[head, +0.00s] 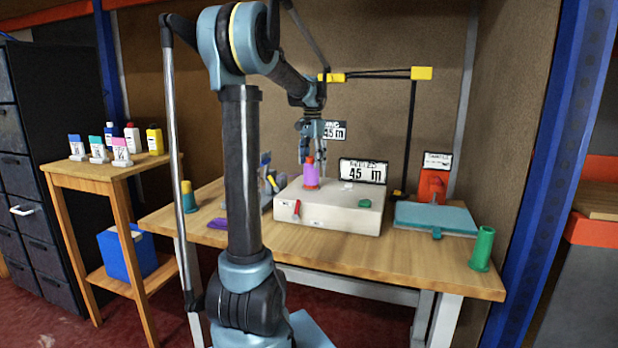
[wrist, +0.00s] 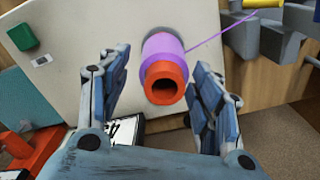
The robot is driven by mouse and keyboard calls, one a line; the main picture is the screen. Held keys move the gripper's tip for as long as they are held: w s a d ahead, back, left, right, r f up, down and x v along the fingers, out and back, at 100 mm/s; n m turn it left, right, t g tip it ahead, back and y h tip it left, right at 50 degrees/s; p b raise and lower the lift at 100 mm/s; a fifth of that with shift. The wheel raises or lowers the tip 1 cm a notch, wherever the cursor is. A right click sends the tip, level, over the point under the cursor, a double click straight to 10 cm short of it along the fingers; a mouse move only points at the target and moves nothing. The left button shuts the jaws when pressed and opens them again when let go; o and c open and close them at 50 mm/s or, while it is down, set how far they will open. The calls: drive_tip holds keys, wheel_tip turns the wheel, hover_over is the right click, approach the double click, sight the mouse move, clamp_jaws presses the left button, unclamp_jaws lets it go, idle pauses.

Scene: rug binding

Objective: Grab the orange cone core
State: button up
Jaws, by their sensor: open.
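The orange cone core (head: 309,160) stands upright on top of the white box-like machine (head: 340,216), with purple thread (head: 312,176) wound around it. In the wrist view the orange cone core (wrist: 164,77) shows its round open end, with the purple winding (wrist: 160,45) behind it. A purple strand runs from it to the upper right. My gripper (head: 313,156) is above the cone, pointing down. In the wrist view my gripper (wrist: 157,72) is open, one finger on each side of the cone, with visible gaps and nothing held.
A display reading 45 m (head: 363,172) stands behind the cone. A small green block (wrist: 22,32) lies on the machine. A teal pad (head: 435,218), an orange device (head: 432,186) and a green spool (head: 482,249) are to the right. Tools stand at the machine's left.

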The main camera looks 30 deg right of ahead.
sight(312, 172)
drive_tip(key=shift+w+d+f, duration=0.15)
drive_tip(key=shift+w+f, duration=0.05)
drive_tip(key=shift+f, duration=1.2)
drive_tip(key=shift+w+d+f, duration=0.15)
drive_tip(key=shift+f, duration=1.2)
drive_tip(key=c, duration=1.2)
